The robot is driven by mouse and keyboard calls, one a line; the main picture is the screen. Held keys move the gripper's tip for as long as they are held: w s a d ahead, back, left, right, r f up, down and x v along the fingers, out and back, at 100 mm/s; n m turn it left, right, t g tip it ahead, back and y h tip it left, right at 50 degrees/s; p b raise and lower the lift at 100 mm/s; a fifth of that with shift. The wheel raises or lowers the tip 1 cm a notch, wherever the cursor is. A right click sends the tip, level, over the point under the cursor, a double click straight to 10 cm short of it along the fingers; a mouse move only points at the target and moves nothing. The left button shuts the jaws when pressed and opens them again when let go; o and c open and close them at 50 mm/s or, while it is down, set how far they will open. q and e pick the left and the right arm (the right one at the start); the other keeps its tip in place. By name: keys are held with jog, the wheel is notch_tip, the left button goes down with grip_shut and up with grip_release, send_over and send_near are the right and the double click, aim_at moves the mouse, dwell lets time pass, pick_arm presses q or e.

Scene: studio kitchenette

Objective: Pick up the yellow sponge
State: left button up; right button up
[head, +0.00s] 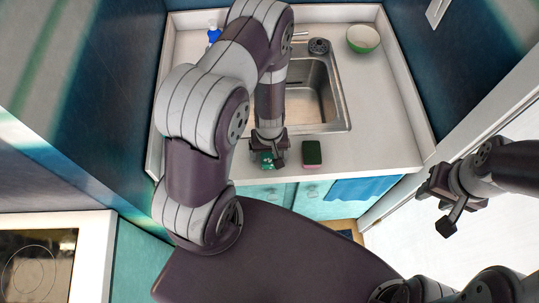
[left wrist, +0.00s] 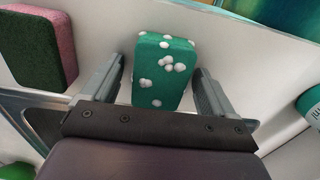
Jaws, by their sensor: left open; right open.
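No yellow sponge shows in either view. A green block with white foam-like spots (left wrist: 163,70) stands between the spread fingers of my left gripper (left wrist: 162,85) in the left wrist view, with gaps to the fingers. In the head view it is a small green patch (head: 266,160) at the counter's front, partly hidden by my left gripper (head: 269,152). A sponge, dark green on one face and pinkish on its side (head: 312,153), lies just right of it; it also shows in the left wrist view (left wrist: 40,45). My right gripper (head: 440,205) is open and empty, off to the right of the counter.
A steel sink (head: 315,100) with a dark round item (head: 318,46) behind it is set in the white counter (head: 380,150). A green bowl (head: 362,38) stands back right, a blue bottle (head: 214,34) back left. A blue towel (head: 365,188) hangs in front. A stove (head: 40,260) is lower left.

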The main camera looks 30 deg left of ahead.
pick_arm(q)
jog(key=c, duration=1.1)
jog(key=shift+r, duration=0.15)
notch_tip(320, 180, up, 18)
jog(key=p, duration=1.1)
jog(key=o, duration=0.3)
jog(key=shift+c, duration=0.8)
